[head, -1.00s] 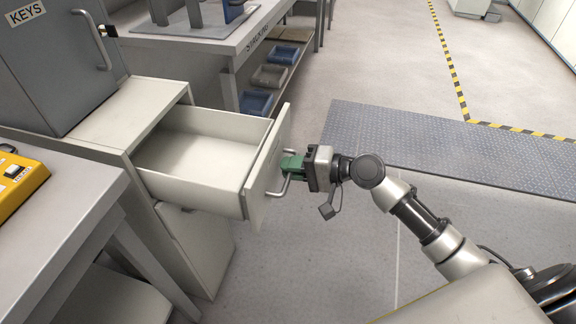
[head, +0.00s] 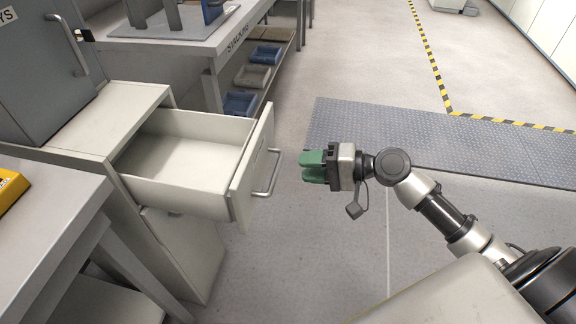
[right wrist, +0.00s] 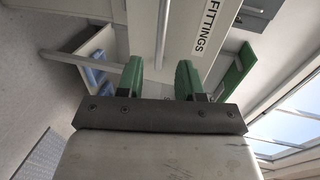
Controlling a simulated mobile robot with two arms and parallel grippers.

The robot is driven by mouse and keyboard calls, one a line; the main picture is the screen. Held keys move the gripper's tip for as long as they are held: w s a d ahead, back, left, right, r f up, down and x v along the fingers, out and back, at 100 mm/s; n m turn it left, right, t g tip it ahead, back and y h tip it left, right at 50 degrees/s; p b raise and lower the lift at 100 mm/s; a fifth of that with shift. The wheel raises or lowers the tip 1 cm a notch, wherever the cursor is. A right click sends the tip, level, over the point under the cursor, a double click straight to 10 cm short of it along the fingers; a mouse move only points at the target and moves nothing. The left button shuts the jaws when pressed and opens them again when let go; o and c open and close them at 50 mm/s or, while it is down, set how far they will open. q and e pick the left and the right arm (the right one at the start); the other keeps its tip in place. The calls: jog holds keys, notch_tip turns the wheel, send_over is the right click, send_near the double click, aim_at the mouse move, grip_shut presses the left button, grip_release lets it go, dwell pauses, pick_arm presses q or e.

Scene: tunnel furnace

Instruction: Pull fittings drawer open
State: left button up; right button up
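The fittings drawer (head: 243,176) stands pulled out of its pale cabinet, and its empty inside shows. Its bar handle (head: 268,175) is on the front face. In the right wrist view the drawer front (right wrist: 205,62) carries the label FITTINGS, with the handle (right wrist: 162,35) beside it. My right gripper (head: 306,166) is to the right of the handle, apart from it and holding nothing. Its green fingers (right wrist: 158,78) are spread in the right wrist view, with the handle ahead of the gap between them. My left gripper is not in view.
A grey key cabinet (head: 40,70) sits on top of the drawer cabinet. A workbench (head: 50,225) is at left, with part of a yellow box (head: 12,187). A stacking table (head: 190,45) with bins below is behind. Open floor and a metal floor plate (head: 440,140) lie right.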

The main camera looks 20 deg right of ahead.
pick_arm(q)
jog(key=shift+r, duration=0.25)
pick_arm(e)
jog(key=v, duration=0.3)
jog(key=shift+s+d+r, duration=0.1)
jog(key=shift+s+d, duration=0.05)
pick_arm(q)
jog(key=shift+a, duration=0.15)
